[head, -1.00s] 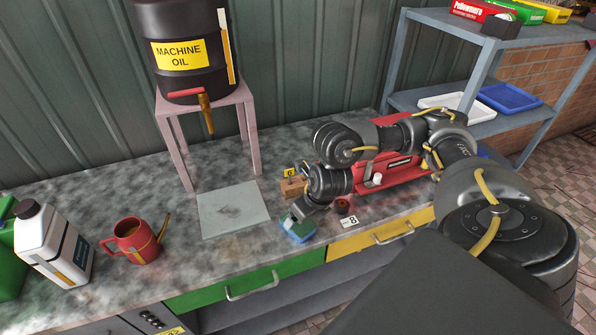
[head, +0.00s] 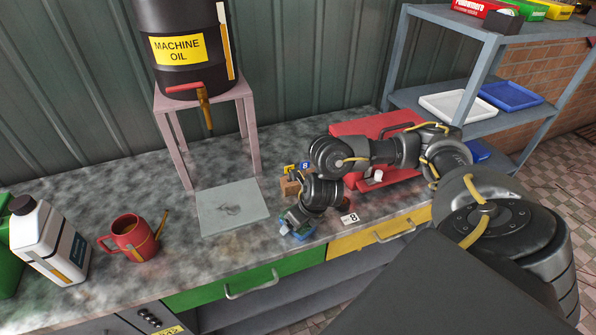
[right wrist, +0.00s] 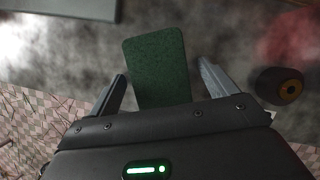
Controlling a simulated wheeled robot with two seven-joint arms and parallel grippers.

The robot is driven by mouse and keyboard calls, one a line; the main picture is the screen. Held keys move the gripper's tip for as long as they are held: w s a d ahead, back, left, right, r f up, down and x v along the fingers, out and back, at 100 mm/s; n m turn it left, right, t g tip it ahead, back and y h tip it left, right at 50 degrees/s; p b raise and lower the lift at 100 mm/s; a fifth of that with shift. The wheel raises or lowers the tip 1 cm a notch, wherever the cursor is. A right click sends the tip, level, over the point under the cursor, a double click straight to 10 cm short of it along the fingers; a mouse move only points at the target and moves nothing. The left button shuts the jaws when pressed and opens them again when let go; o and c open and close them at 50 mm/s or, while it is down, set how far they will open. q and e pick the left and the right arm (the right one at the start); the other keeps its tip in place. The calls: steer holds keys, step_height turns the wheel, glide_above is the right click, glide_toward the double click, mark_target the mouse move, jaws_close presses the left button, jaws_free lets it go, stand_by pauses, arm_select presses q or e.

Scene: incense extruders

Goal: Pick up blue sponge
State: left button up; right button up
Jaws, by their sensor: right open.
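The sponge (head: 301,235) lies on the countertop near its front edge, mostly hidden by my right gripper (head: 292,226) in the head view; a bit of blue shows there. In the right wrist view, the sponge's dark green top face (right wrist: 156,68) shows between the two spread fingers of my right gripper (right wrist: 162,84). The fingers are open, one on each side of its near part, with a visible gap on the right. I cannot tell whether the left finger touches it. My left gripper is not in view.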

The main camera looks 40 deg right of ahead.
steer(key=shift+f, duration=0.2)
steer(key=shift+c, duration=0.5)
steer(key=c, duration=1)
steer(key=shift+c, duration=0.2)
steer(key=shift+r, duration=0.45)
steer(key=r, duration=0.1)
steer(key=r+p, duration=0.1)
steer(key=r, duration=0.1)
steer(key=r+p, duration=0.1)
steer(key=shift+s+a+r, duration=0.1)
steer(key=shift+a+r, duration=0.2)
steer(key=shift+a, duration=0.05)
steer(key=s+a+r+p, duration=0.7)
steer(key=a+r+p, duration=0.1)
steer(key=a+p, duration=0.2)
steer(key=shift+s+a, duration=0.3)
steer(key=shift+a, duration=0.2)
